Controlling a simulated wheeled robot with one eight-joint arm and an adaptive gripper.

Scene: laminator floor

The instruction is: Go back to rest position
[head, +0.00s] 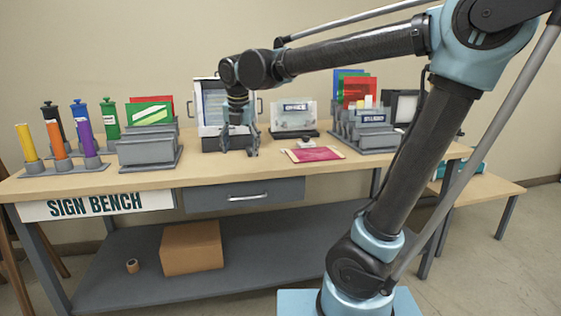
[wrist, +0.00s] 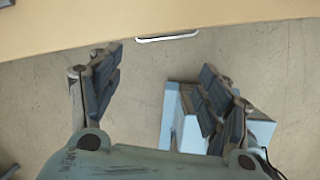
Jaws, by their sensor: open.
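My gripper (head: 238,140) hangs at the end of my bent arm, over the middle of the sign bench in the head view. Its fingers point down and are apart, with nothing between them. In the wrist view my gripper (wrist: 155,95) shows both fingers spread wide and empty. The wooden bench top (head: 215,171) lies beneath it in the head view. In the wrist view the bench edge (wrist: 60,32) and the white drawer handle (wrist: 167,38) are at the top, with bare floor between the fingers.
A pink sheet (head: 313,154) lies right of my gripper. A framed stand (head: 209,105) is behind it, and a clear holder (head: 292,116) stands beside that. A grey rack (head: 150,150) and several markers (head: 84,128) stand left. A sorter (head: 366,130) stands right. A cardboard box (head: 192,248) sits on the lower shelf.

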